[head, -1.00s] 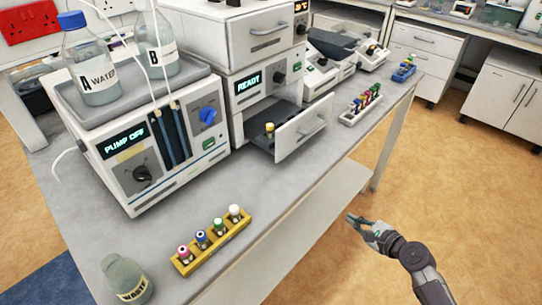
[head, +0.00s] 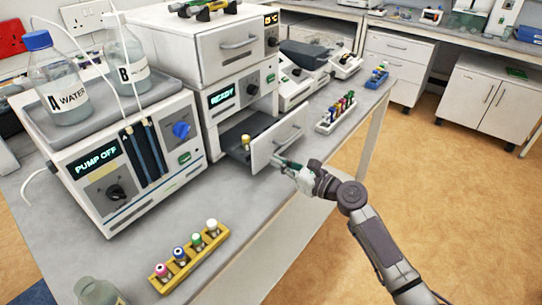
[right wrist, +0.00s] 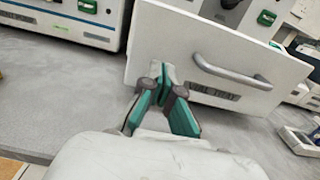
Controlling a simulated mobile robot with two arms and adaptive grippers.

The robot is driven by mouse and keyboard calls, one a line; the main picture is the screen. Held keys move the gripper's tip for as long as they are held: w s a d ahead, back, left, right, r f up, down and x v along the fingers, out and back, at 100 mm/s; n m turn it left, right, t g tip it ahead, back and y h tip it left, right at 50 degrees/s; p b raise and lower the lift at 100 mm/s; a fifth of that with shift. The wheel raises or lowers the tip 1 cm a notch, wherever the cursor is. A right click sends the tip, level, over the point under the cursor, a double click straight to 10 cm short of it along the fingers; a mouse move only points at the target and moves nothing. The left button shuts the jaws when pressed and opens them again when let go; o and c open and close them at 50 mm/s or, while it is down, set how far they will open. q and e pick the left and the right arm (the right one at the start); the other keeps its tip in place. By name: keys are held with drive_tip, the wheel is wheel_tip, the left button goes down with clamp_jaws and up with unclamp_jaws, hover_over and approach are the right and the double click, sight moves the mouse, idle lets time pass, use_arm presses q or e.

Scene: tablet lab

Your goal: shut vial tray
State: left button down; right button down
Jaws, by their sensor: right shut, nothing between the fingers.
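The vial tray (head: 262,154) is a drawer pulled out of the white unit with the READY display. Its white front has a grey bar handle, and a vial with a yellow cap (head: 246,142) stands inside. In the right wrist view the tray front (right wrist: 165,45) fills the upper middle, with its handle (right wrist: 235,75) and label to the right. My right gripper (head: 279,162) is shut and empty, its fingertips (right wrist: 163,72) at the lower left part of the tray front. I cannot tell whether they touch it. My left gripper is not in view.
A yellow rack of capped vials (head: 190,256) stands near the front of the bench. The pump unit (head: 125,165) with two water bottles is left of the tray. Another vial rack (head: 336,114) stands to the right. The bench between is clear.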

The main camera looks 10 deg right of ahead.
sight(244, 145)
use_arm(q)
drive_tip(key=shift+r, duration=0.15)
use_arm(e)
drive_tip(key=shift+x, duration=1.4)
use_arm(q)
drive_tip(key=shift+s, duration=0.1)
